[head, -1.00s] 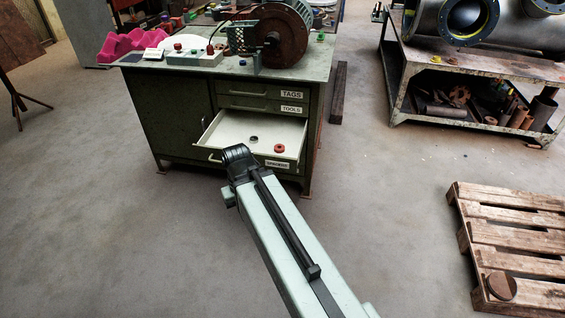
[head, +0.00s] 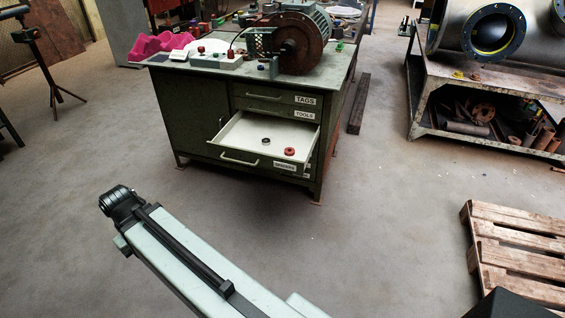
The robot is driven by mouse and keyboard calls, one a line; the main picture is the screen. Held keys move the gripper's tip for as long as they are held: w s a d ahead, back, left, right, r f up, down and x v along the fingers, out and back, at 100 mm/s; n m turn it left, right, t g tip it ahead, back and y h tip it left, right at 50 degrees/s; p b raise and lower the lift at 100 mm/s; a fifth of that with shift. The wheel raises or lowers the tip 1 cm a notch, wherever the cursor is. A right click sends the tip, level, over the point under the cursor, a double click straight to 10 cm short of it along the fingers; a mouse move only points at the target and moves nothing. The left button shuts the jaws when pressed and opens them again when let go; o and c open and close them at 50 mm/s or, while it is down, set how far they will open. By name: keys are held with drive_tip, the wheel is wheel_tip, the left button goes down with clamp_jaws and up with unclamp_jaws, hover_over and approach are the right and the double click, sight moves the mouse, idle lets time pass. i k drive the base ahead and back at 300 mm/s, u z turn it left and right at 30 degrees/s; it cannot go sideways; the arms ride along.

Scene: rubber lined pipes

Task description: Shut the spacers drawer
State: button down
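The spacers drawer (head: 277,166) is pulled out from the green cabinet (head: 187,108), with its label at the right of its front. Its pale tray shows a dark ring (head: 266,141) and a red ring (head: 289,152). Its handle (head: 239,161) is on the left part of the front. The tools drawer (head: 262,110) and tags drawer (head: 263,95) above look shut. My arm reaches in from the bottom, and its dark end (head: 119,203) is in front and left of the drawer, apart from it. The gripper's fingers cannot be made out.
A motor (head: 293,45), a control box (head: 216,61) and a pink piece (head: 159,46) sit on the cabinet top. A wooden pallet (head: 515,250) lies at the right, and a metal rack (head: 480,84) with pipes stands behind it. The floor before the cabinet is clear.

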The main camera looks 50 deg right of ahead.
sight(239, 141)
drive_tip(key=u, duration=0.1)
drive_tip(key=i, duration=1)
drive_tip(key=z, duration=0.05)
